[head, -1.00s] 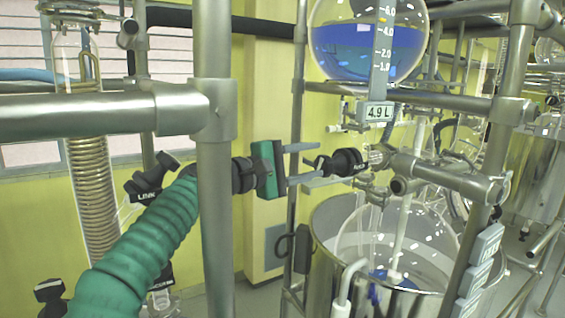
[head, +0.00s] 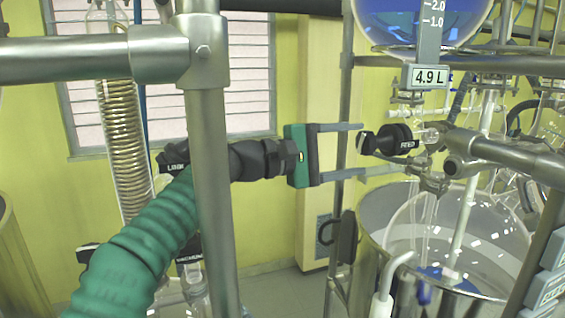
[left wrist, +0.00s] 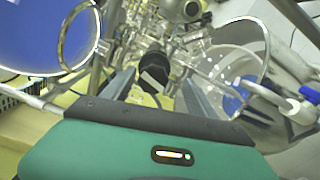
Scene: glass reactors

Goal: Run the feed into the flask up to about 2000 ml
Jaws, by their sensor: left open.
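The feed vessel (head: 400,22) at the top right holds blue liquid, and its display (head: 430,77) reads 4.9 L. The black feed valve knob (head: 388,140) sits below it, with a label I cannot read surely. My left gripper (head: 362,149) is open, its two fingers pointing right at the knob, with the tips close to its left end. The left wrist view shows the dark knob (left wrist: 154,70) between the spread fingers. The clear round flask (head: 455,235) sits in a steel bath (head: 375,235), with some blue at its bottom. My right gripper is not in view.
A steel post (head: 209,180) stands in front of my left arm, joined to a horizontal rail (head: 65,58). A coil condenser (head: 122,140) stands at the left. Another rail (head: 510,155) runs right of the knob. Grey labelled boxes (head: 548,290) sit at the lower right.

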